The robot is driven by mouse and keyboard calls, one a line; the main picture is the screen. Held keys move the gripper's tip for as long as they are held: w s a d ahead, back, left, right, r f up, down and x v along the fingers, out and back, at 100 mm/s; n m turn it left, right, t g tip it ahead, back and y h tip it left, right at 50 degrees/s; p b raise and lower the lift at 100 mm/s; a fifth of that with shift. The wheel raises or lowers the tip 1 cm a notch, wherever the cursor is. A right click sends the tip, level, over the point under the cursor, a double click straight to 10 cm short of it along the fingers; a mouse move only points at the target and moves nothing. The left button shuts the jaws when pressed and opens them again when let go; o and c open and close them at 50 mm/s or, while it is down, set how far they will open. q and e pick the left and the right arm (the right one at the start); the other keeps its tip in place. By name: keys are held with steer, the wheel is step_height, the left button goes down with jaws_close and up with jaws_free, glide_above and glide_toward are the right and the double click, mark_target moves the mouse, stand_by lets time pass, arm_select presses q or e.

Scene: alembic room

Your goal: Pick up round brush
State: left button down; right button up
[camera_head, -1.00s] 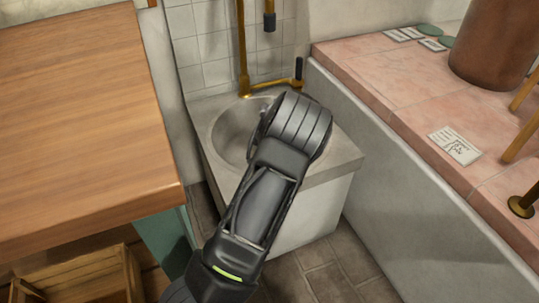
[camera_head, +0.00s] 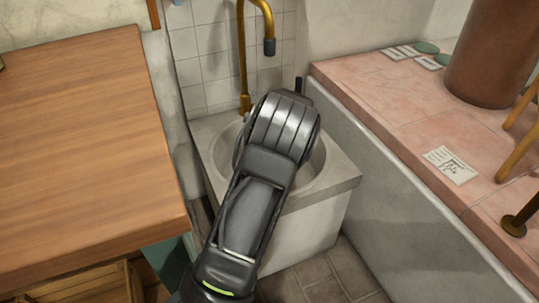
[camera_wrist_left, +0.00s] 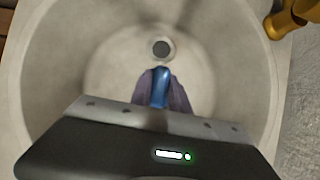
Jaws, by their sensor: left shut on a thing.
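In the left wrist view my left gripper (camera_wrist_left: 161,92) is shut on a slim blue thing (camera_wrist_left: 161,86), apparently the round brush. Only a short glossy blue part shows between the two dull purple-grey fingers; the rest is hidden. The gripper is over the bowl of the grey sink (camera_wrist_left: 60,70), just below the dark drain (camera_wrist_left: 162,48) in the picture. In the head view the sink (camera_head: 325,183) stands in the corner, and my left arm covers the gripper and the brush. My right gripper is in neither view.
A brass tap (camera_head: 242,60) rises behind the sink, against white wall tiles. A wooden tabletop (camera_head: 80,150) lies to the left, with a wooden crate (camera_head: 100,283) below it. A pink tiled ledge (camera_head: 400,95) to the right carries a brown cylinder (camera_head: 497,50) and paper cards.

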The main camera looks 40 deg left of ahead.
arm_select(q)
steer(key=shift+r, duration=1.3)
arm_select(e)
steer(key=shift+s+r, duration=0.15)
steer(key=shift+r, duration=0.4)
arm_select(q)
steer(key=shift+p, duration=0.3)
